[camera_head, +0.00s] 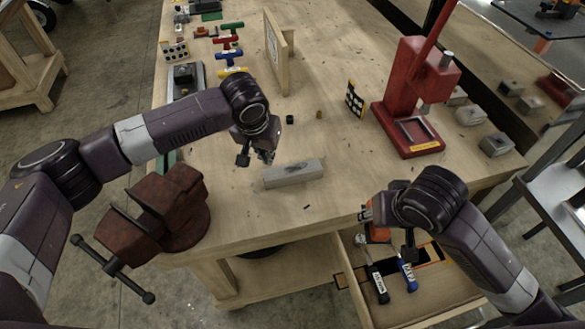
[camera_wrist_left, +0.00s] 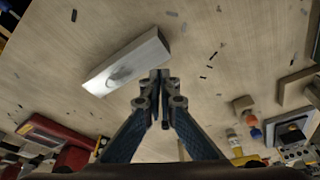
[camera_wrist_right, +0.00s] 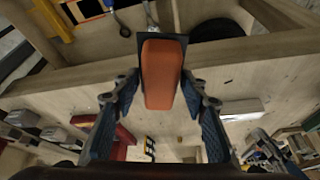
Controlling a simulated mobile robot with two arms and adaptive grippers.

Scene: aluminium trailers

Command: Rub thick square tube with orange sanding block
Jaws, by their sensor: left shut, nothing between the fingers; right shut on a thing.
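The thick square tube (camera_head: 293,174) is a light grey bar lying on the wooden bench near its front edge. It also shows in the left wrist view (camera_wrist_left: 122,64), with a dark smudge on its face, and in the right wrist view (camera_wrist_right: 242,107). My left gripper (camera_head: 266,157) is shut and empty, just above and behind the tube's left end, apart from it. The orange sanding block (camera_wrist_right: 160,75) is between the fingers of my right gripper (camera_wrist_right: 160,86), which is shut on it. My right gripper is at the bench's front edge, right of the tube.
A dark red vise (camera_head: 165,205) stands at the bench's front left. A red press (camera_head: 408,95) stands at the back right. An open drawer (camera_head: 420,285) with hammers is below my right gripper. Bench top around the tube is mostly clear, with scattered dark flakes.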

